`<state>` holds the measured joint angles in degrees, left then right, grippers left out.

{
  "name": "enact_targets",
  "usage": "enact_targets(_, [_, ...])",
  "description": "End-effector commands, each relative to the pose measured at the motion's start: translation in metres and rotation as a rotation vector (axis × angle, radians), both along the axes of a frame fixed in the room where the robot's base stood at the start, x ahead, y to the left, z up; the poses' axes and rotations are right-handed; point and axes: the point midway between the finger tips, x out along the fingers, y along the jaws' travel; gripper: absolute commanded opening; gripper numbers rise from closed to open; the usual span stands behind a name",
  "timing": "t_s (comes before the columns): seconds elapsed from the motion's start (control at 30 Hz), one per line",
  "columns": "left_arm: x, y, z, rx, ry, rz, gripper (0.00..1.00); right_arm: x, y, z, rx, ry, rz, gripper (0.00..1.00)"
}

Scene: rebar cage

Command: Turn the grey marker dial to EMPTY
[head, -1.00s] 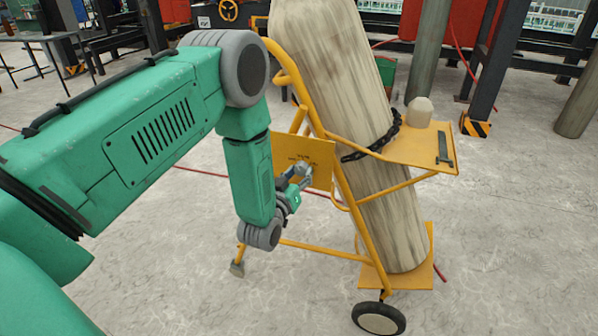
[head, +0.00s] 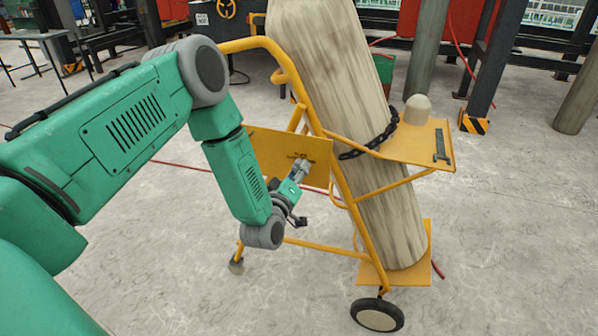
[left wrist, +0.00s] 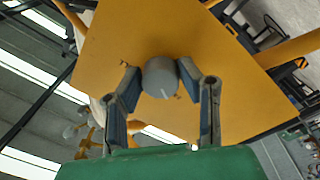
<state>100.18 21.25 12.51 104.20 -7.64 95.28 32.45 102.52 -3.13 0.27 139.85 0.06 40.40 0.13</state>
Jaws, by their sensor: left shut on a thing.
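The grey marker dial (left wrist: 160,77) is a round knob on a yellow plate (left wrist: 110,30) in the left wrist view. The dial also shows on the plate's face in the head view (head: 303,164), partly covered by my gripper. My left gripper (left wrist: 168,80) has one finger on each side of the dial and is shut on it. In the head view the left gripper (head: 297,176) reaches the plate from below. Dark lettering sits above the dial in the head view, too small to read. I cannot tell which mark the dial points at. My right gripper is out of view.
The plate is on a yellow cart (head: 366,230) holding a tall worn cylinder (head: 335,70) with a black chain (head: 372,142). A side shelf (head: 420,150) carries a pale cap (head: 417,108). The floor left of the cart is clear, with a red cable (head: 180,166) across it.

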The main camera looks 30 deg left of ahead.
Motion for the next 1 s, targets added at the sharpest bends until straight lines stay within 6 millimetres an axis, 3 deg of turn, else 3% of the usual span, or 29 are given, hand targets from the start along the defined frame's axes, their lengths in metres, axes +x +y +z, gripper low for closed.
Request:
enact_targets(0.47, [0.002,0.002,0.003,-0.011,-0.013,0.005,0.03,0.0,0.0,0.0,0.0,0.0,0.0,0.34])
enact_targets(0.5, [0.002,0.002,0.003,-0.011,-0.012,0.006,0.46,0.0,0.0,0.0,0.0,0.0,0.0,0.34])
enact_targets(0.53, [0.002,0.002,0.003,-0.011,-0.011,0.005,0.52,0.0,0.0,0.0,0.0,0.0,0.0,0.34])
enact_targets(0.83, [-0.002,0.001,0.001,-0.011,-0.006,0.002,0.52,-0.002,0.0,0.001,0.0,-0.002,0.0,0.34])
enact_targets(1.0, [-0.021,-0.004,-0.001,-0.012,-0.003,0.002,0.52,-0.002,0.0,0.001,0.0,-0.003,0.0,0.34])
